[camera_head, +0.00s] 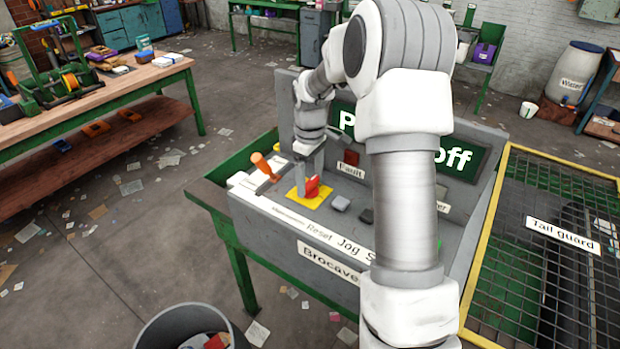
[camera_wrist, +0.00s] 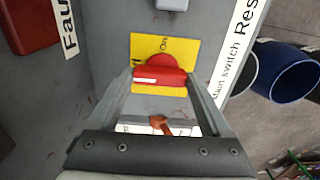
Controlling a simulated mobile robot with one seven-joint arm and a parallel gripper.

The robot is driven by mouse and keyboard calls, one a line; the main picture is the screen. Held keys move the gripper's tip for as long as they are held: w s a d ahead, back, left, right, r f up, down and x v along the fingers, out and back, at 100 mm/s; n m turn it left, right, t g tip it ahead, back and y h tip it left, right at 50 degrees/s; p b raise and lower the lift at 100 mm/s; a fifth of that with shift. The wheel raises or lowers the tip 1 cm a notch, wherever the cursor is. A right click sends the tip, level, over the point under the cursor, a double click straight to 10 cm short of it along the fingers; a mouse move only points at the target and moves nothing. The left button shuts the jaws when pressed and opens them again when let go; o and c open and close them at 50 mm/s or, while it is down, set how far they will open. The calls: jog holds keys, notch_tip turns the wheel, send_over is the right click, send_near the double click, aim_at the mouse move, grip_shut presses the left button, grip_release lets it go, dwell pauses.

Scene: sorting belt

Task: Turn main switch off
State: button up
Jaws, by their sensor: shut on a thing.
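The main switch is a red rotary handle (camera_head: 312,188) on a yellow plate (camera_head: 296,194), set on the grey control console (camera_head: 285,222). In the wrist view the red handle (camera_wrist: 160,77) lies crosswise between the two fingers, with the yellow plate (camera_wrist: 150,45) beyond it. A label reading "Main switch" is partly visible beside it. My gripper (camera_head: 308,180) reaches down to the switch; in the wrist view my gripper (camera_wrist: 161,80) is shut on the red handle.
An orange lever (camera_head: 265,165) stands left of the switch. Grey and dark buttons (camera_head: 341,203) and a red Fault lamp (camera_head: 350,157) are close by. The yellow-framed Tail guard mesh (camera_head: 540,270) is at right. A bin (camera_head: 190,325) stands in front. My arm hides the console's right part.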

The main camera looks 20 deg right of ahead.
aim_at(310, 182)
jog(key=o, duration=1.2)
jog(key=shift+c, duration=0.2)
notch_tip(310, 182, up, 18)
jog(key=shift+f, duration=0.2)
jog(key=s+a+r+m+t, duration=0.1)
jog(key=s+a+r+m, duration=0.2)
jog(key=s, duration=0.4)
jog(key=s+a+r+t, duration=0.2)
jog(key=s+a, duration=0.3)
jog(key=s, duration=0.2)
jog(key=s+a+f+m+t, duration=0.1)
jog(key=s+f+m, duration=0.1)
jog(key=s, duration=0.5)
jog(key=s+a+f+m+t, duration=0.1)
jog(key=s+a+f, duration=0.1)
jog(key=s, duration=0.5)
jog(key=shift+f+m+t, duration=0.3)
jog(key=shift+f+m, duration=0.1)
jog(key=shift+f, duration=0.2)
